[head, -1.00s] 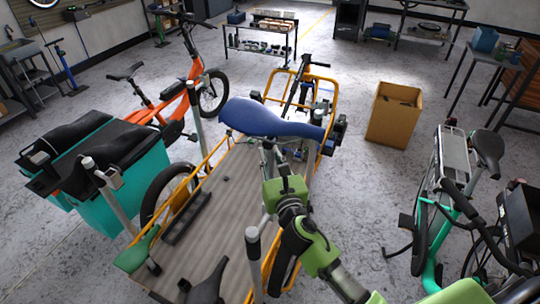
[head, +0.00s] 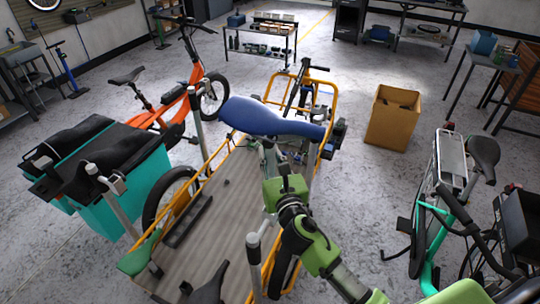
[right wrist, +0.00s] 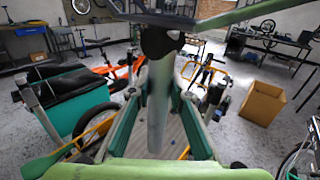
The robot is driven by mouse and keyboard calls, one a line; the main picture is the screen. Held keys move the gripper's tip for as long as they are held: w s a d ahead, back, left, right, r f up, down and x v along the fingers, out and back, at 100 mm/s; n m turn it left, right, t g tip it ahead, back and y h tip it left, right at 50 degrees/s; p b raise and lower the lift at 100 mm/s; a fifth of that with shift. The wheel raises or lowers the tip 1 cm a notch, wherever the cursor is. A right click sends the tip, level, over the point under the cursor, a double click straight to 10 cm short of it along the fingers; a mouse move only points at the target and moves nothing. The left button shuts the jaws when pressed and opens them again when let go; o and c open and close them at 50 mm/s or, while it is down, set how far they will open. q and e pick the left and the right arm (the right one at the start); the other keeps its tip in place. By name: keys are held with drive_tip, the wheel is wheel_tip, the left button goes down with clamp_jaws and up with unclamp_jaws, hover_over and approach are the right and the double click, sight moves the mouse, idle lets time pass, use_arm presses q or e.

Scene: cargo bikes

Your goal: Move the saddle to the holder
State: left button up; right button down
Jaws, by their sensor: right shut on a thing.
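The blue saddle (head: 262,118) is up in the air above the cargo bike's deck, tilted a little in the head view. My right gripper (head: 270,155) is below it, shut on its grey seat post. In the right wrist view the post (right wrist: 158,115) stands between the green fingers, and the saddle's underside (right wrist: 190,15) crosses the top. Grey upright posts stand around the deck, one at the left (head: 118,205) and one at the front (head: 253,262). I cannot tell which part is the holder. My left gripper is not in view.
Teal bags (head: 150,175) are at left, an orange bike (head: 170,105) behind. A cardboard box (head: 392,118) and teal bike (head: 425,225) are at right.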

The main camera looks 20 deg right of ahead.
sight(271, 151)
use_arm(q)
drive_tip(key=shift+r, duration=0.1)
use_arm(e)
drive_tip(key=shift+r, duration=1.5)
